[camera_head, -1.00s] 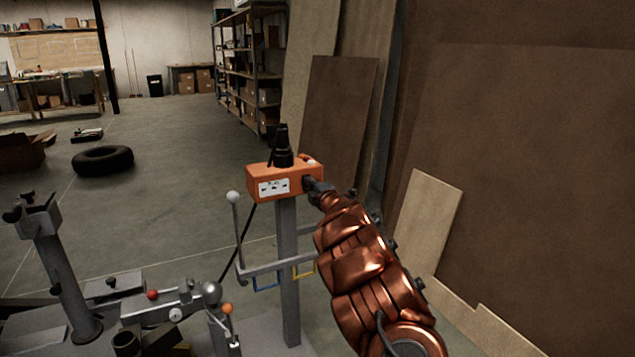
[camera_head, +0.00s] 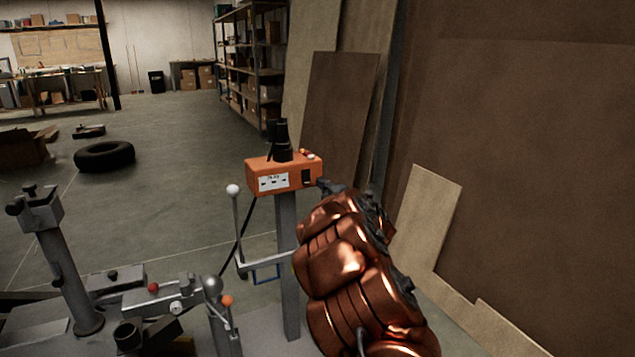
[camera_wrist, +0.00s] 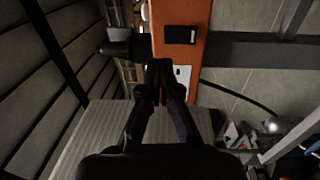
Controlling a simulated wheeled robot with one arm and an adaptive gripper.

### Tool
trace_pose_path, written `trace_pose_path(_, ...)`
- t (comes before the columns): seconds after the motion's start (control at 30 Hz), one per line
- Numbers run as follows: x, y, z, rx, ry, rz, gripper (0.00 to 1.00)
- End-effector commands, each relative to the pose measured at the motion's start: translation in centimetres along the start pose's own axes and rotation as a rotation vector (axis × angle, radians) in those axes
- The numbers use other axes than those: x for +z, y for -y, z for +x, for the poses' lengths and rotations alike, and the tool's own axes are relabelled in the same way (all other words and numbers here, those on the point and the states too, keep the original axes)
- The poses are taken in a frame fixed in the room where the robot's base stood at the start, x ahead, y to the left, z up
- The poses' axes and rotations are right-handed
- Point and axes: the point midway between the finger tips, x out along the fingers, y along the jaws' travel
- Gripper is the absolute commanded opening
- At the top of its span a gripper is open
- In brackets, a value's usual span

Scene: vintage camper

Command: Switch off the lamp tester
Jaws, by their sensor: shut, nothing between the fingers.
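The lamp tester (camera_head: 260,178) is an orange box on top of a grey post. It has a white socket plate on its front, a black lamp holder on top and a black rocker switch (camera_head: 306,177) on its right end face. In the wrist view the orange face (camera_wrist: 190,65) fills the top middle, with the black switch (camera_wrist: 181,34) on it. My gripper (camera_head: 324,184) is just right of the box, partly hidden by my copper arm. In the wrist view my gripper (camera_wrist: 160,68) is shut and empty, its tips below and left of the switch. I cannot tell whether it touches the box.
The grey post (camera_head: 288,260) carries a lever with a white knob (camera_head: 233,189). A bench with machine parts and a clamp post (camera_head: 65,260) stands at the lower left. Brown boards (camera_head: 340,115) lean at the right. Open floor lies behind, with a tyre (camera_head: 104,156).

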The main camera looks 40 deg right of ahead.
Motion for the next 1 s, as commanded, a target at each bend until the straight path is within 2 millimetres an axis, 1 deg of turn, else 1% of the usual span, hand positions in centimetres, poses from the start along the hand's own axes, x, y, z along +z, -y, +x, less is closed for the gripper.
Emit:
trace_pose_path(0.1,0.0,-0.2,-1.5,-0.005,0.004,0.0,0.0)
trace_pose_path(0.3,-0.1,-0.5,-3.4,-0.004,0.001,0.0,0.0)
trace_pose_path(0.4,-0.1,-0.7,-4.1,-0.004,0.001,0.0,0.0)
trace_pose_path(0.6,-0.2,-0.8,-4.5,-0.002,-0.002,0.0,0.0)
trace_pose_path(1.0,-0.2,-0.8,-4.5,-0.002,-0.002,0.0,0.0)
